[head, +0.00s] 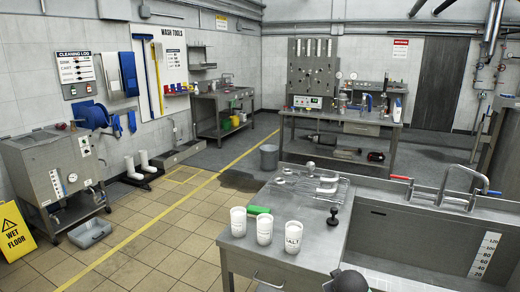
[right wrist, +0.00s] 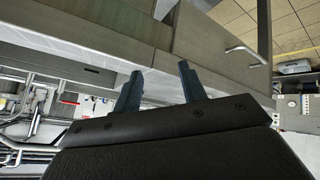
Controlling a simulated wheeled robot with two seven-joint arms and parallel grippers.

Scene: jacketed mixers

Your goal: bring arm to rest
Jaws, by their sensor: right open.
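My right gripper (right wrist: 158,72) shows in the right wrist view. Its two dark fingers stand apart with nothing between them. Beyond the fingertips is the grey metal side of a bench (right wrist: 215,40) with a bar handle (right wrist: 245,52). I cannot tell how far the fingertips are from that metal. My left gripper is in neither view.
In the head view, a steel bench (head: 290,258) with a sink (head: 405,235) fills the near right. Three white cups (head: 264,228), a green-handled item (head: 258,210) and a black knobbed tool (head: 333,216) stand on it. Open tiled floor (head: 150,255) lies left, with a wet-floor sign (head: 14,232).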

